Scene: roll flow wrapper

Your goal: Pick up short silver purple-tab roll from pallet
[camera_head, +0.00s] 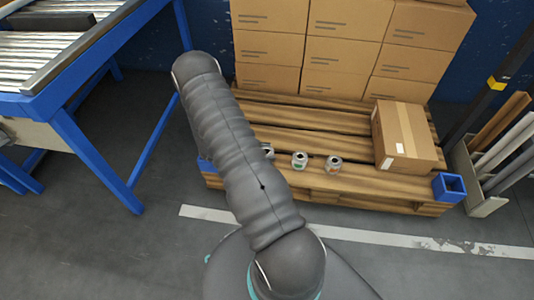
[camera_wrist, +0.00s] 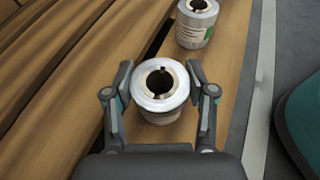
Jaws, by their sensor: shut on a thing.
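In the wrist view, a short silver roll (camera_wrist: 161,87) with a dark hollow core stands upright between the fingers of my gripper (camera_wrist: 160,92). The fingers are shut on it from left and right. No purple tab shows on it from this angle. I cannot tell whether its base touches the pallet planks. A second silver roll (camera_wrist: 196,24) with a green mark stands farther off at the upper right. In the head view my arm hides the gripper. Two rolls, one (camera_head: 299,160) and another (camera_head: 334,164), stand on the wooden pallet (camera_head: 285,183), and a grey piece shows beside my arm.
Stacked cardboard boxes (camera_head: 307,45) fill the back of the pallet. A single carton (camera_head: 404,136) stands at its right, near a blue corner block (camera_head: 449,187). A blue-framed roller conveyor (camera_head: 90,60) is at the left. A rack of long pieces (camera_head: 492,150) stands at the right.

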